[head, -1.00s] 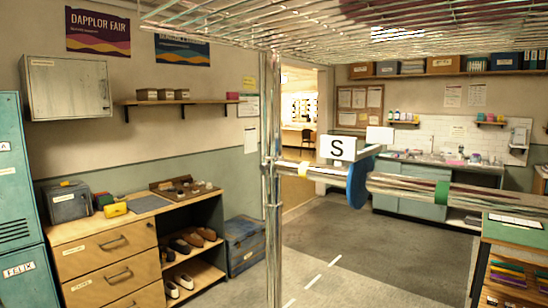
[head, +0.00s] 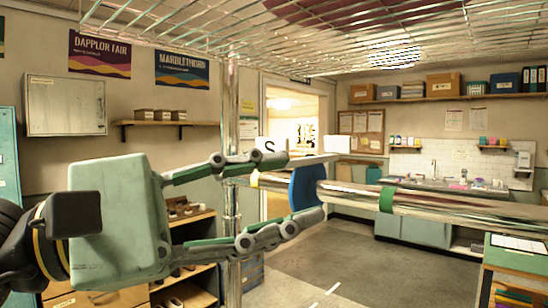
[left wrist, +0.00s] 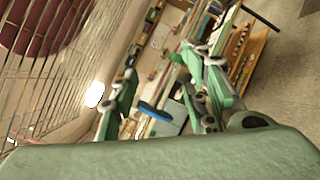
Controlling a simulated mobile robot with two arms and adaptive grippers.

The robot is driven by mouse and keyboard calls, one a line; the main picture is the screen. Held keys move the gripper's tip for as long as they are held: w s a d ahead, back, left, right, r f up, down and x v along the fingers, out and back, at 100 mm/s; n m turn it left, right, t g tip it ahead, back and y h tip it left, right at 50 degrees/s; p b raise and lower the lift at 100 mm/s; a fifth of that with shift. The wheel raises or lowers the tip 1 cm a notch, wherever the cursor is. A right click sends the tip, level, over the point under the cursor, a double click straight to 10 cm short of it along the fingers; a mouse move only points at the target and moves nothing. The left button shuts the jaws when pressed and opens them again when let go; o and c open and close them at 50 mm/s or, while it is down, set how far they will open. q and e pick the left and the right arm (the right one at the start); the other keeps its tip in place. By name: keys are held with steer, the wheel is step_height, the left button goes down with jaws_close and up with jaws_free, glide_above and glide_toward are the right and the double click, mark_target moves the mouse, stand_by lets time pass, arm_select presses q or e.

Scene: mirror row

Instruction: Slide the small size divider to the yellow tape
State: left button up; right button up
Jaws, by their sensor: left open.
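The small size divider is a blue disc (head: 307,188) on a shiny metal rail, with a white S card (head: 271,146) partly covered by my finger. In the left wrist view the blue disc (left wrist: 153,110) also shows between the two spread fingers (left wrist: 157,103). Contact with the disc is unclear. My right gripper is out of view.
A green band (head: 387,199) circles the rail right of the disc. An upright metal post (head: 231,120) stands at the rail's left end. A wire shelf (head: 300,35) hangs overhead. A wooden cabinet is behind my arm. The floor behind the rail is clear.

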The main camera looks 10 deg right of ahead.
mark_target(269, 151)
arm_select(q)
steer(key=w+a+r+m+t+y, duration=0.1)
steer(key=w+a+r+t+y, duration=0.35)
steer(key=t, duration=0.25)
steer(key=p+x, duration=0.1)
steer(key=x, duration=0.1)
steer(key=p+x, duration=0.1)
steer(key=x, duration=0.3)
steer(key=shift+s+d+f+p, duration=0.25)
steer(key=shift+s+d+p, duration=0.1)
steer(key=shift+p, duration=0.05)
steer(key=shift+w+d, duration=0.3)
steer(key=shift+d, duration=0.1)
steer(key=shift+f, duration=0.1)
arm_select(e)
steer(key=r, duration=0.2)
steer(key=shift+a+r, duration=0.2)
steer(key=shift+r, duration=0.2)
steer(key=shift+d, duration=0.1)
arm_select(q)
steer(key=c, duration=0.3)
jaws_close()
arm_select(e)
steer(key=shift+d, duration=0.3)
